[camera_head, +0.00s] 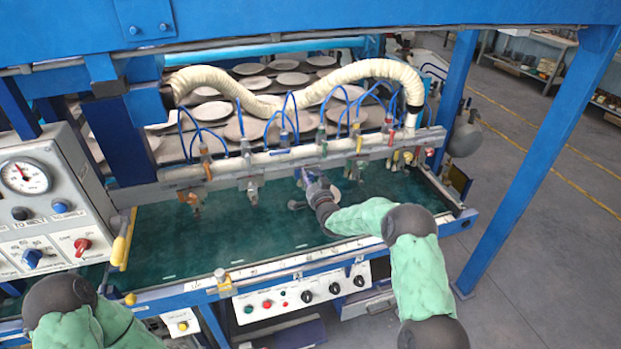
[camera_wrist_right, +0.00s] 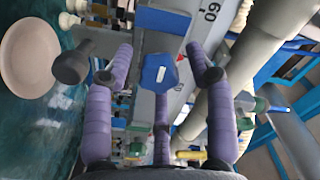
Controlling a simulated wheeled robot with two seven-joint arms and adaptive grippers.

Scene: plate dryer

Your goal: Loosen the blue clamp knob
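The blue clamp knob (camera_wrist_right: 160,73) shows in the right wrist view as a blue hexagonal head with a small white label, in front of a grey rail. My right gripper (camera_wrist_right: 160,60) has its purple fingers spread, with the knob between the two outer fingertips. I see no clear finger contact with it. In the head view the right gripper (camera_head: 314,184) is at the front of the grey rail (camera_head: 232,164), and I cannot make out the knob clearly there. Only part of my left arm shows, at the bottom left; its gripper is out of view.
A dark grey knob-ended part (camera_wrist_right: 72,66) and a pale round plate (camera_wrist_right: 28,58) lie left of the fingers in the wrist view. Valves and blue hoses line the rail. The green bed (camera_head: 220,235) is mostly clear. A control box (camera_head: 45,195) stands at left.

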